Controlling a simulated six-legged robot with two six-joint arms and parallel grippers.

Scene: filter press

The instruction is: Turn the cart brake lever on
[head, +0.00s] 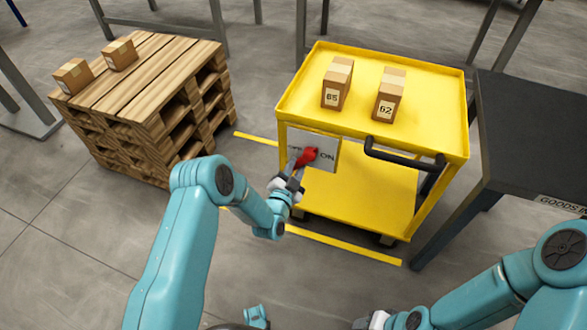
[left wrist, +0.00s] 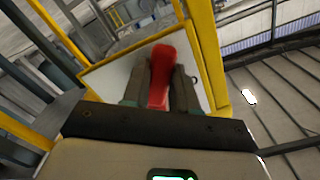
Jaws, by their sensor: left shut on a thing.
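The yellow cart (head: 440,107) stands at the right of centre in the head view. A white plate (head: 327,153) on its near side carries lettering, of which "ON" shows at the right. The red brake lever (head: 306,157) sits in front of this plate. My left gripper (head: 297,172) is at the lever. In the left wrist view the red lever (left wrist: 161,75) stands between the two fingers of my left gripper (left wrist: 162,88), which is shut on it. The plate (left wrist: 108,75) shows behind. My right gripper (head: 378,320) is at the bottom edge, mostly cut off.
Two boxes, marked 65 (head: 337,83) and 62 (head: 389,95), stand on the cart's top. A black handle (head: 405,159) juts from its near side. A stack of wooden pallets (head: 150,95) with two boxes is at the left. A dark table (head: 535,130) is close at the right.

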